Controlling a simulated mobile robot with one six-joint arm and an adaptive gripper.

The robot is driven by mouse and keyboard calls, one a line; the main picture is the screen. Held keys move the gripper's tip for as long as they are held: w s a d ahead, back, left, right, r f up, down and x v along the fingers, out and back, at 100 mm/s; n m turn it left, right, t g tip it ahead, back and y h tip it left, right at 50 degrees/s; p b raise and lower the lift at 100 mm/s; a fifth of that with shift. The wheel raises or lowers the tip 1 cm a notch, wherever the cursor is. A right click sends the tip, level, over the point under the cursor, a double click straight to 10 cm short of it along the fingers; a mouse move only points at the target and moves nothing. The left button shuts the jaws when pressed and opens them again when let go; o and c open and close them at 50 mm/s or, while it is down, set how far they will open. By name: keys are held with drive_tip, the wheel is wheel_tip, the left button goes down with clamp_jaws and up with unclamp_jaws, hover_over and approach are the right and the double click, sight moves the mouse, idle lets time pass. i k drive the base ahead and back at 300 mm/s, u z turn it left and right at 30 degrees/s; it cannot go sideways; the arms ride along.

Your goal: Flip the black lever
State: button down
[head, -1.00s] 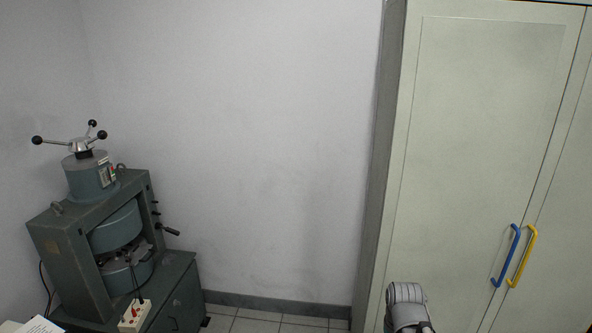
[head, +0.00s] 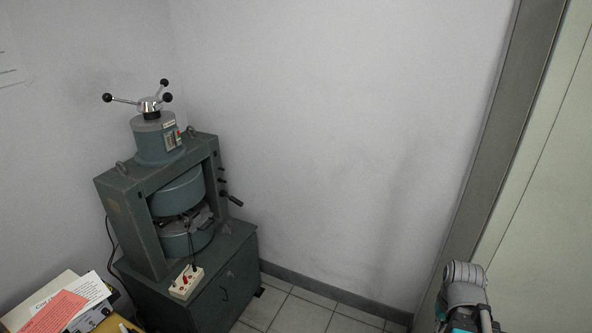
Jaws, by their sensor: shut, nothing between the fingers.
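A grey-green electromagnet machine (head: 127,213) stands in the corner at the left of the head view. A black lever (head: 235,200) sticks out from the right side of its frame, pointing right and slightly down. Smaller dark knobs (head: 221,176) sit above it on the same side. On top is a three-armed handle with black ball ends (head: 150,102). Part of my own arm shows at the bottom right, well apart from the machine. My gripper is not in view.
A white socket box (head: 186,283) with leads rests on the machine's base. Papers (head: 65,302) lie at the bottom left. A pale cabinet (head: 545,215) stands at the right. Tiled floor (head: 300,312) between machine and cabinet looks free.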

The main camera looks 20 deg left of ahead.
sight(236, 201)
drive_tip(key=u, duration=0.25)
drive_tip(key=i, duration=0.75)
drive_tip(key=u, duration=0.85)
drive_tip(key=i, duration=0.8)
drive_tip(key=u, duration=0.5)
drive_tip(key=k, duration=0.9)
drive_tip(key=u, duration=0.15)
drive_tip(key=i, duration=0.6)
drive_tip(key=z, duration=0.05)
